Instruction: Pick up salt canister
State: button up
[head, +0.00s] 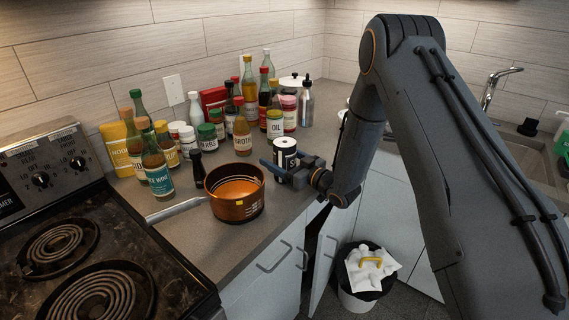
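The salt canister (285,145) is a dark cylinder with a pale top and white lettering, near the counter's front edge in the head view. It looks upright, and its base seems to be on the counter. My gripper (287,165) comes in from the right at the canister's height. One finger crosses in front of the canister's left and lower side. The other finger is on its right, partly hidden. The fingers are apart with the canister between them in the picture. I cannot tell whether they touch it.
A copper pot (236,208) stands close on the left. Several bottles and jars crowd behind, including an oil jar (275,124) and a broth bottle (242,138). The coil stove (75,250) is at left. A waste bin (355,298) stands below the counter (200,235).

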jog(key=c, duration=1.4)
jog(key=shift+r, duration=0.1)
jog(key=c, duration=0.3)
